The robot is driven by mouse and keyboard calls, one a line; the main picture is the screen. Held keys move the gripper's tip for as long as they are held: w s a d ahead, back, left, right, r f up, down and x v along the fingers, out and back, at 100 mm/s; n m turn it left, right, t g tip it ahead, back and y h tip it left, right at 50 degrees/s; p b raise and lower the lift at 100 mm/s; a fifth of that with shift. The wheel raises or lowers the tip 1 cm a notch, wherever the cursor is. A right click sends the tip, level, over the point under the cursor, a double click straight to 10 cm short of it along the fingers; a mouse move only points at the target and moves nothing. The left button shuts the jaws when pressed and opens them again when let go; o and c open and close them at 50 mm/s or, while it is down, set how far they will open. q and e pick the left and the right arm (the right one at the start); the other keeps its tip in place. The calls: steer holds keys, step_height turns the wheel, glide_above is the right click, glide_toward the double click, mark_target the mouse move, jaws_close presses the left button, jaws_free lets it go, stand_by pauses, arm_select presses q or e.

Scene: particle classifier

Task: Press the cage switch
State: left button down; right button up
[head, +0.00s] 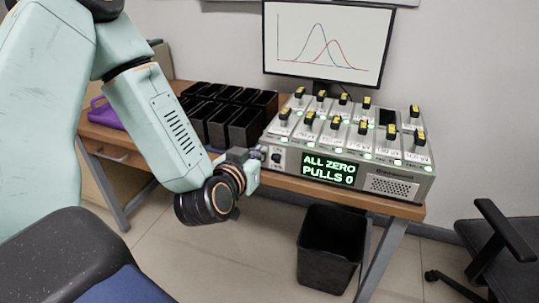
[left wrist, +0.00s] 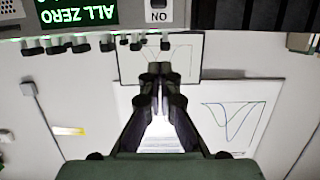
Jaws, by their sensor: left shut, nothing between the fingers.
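The grey control console (head: 375,174) stands on the wooden table, with a green display reading "ALL ZERO PULLS 0" (head: 329,169). A small dark switch (head: 277,157) sits on its front face, left of the display. Which control is the cage switch cannot be read. My right gripper is out of view.
Several yellow-and-black levers (head: 335,122) stand on the console top. Black bins (head: 245,128) are on the table behind my left arm. A monitor (head: 328,42) stands behind the console. A black waste bin (head: 327,248) is below the table and a chair (head: 500,235) at right.

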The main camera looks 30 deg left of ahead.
arm_select(q)
steer(key=b, duration=0.3)
glide_above(275, 161)
steer(key=s, duration=0.2)
steer(key=shift+d+f, duration=0.25)
steer(key=shift+f, duration=0.95)
step_height(275, 161, down, 3)
steer(key=shift+w+b, duration=0.15)
steer(key=shift+b, duration=0.3)
steer(key=shift+a+f, duration=0.1)
steer(key=shift+f, duration=0.4)
steer(key=shift+r, duration=0.1)
steer(key=shift+f+b, duration=0.85)
steer(key=shift+f, duration=0.65)
